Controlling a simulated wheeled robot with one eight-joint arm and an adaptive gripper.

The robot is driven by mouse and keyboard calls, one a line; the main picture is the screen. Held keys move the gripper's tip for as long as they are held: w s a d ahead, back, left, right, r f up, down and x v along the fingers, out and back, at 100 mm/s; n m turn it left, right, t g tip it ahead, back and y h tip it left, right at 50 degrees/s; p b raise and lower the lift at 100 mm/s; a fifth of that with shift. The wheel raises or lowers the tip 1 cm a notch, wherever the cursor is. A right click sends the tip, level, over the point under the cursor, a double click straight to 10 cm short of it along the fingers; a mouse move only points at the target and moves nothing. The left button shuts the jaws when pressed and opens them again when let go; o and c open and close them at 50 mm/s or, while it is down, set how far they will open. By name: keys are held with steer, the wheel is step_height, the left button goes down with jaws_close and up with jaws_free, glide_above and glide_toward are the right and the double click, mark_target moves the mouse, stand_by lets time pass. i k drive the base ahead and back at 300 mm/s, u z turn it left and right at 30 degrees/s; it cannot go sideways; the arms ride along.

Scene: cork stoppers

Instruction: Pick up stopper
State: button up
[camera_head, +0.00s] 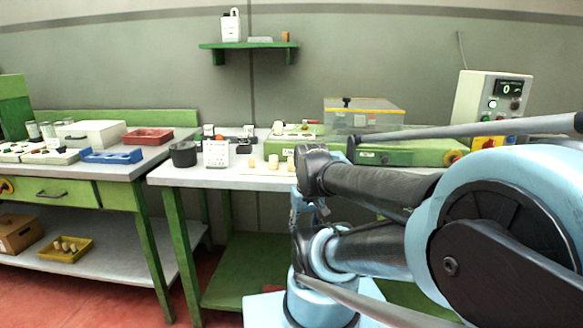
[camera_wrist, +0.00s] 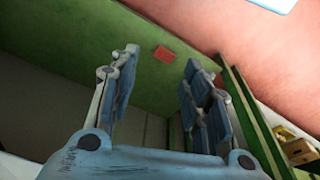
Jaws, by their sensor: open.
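Several pale cork-like stoppers stand on the white top of the middle bench (camera_head: 215,174); a left stopper (camera_head: 252,162), a middle stopper (camera_head: 273,162) and a right stopper (camera_head: 291,162) show beside my arm in the head view. My gripper (camera_wrist: 158,68) is open and empty in the wrist view, its two blue-grey fingers wide apart. It faces a green panel and reddish floor; no stopper shows between the fingers. In the head view my arm covers the right front of the bench, and the gripper cannot be made out clearly.
A dark round pot (camera_head: 183,154) and a white card (camera_head: 216,154) stand left of the stoppers. A clear lidded box (camera_head: 363,115) and a control box (camera_head: 492,108) stand behind. A yellow tray (camera_head: 65,249) with small pale pieces lies on the left lower shelf.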

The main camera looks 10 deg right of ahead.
mark_target(290, 166)
steer(key=u, duration=1.5)
steer(key=k, duration=1.2)
steer(key=z, duration=1.5)
steer(key=i, duration=0.5)
steer(key=u, duration=0.1)
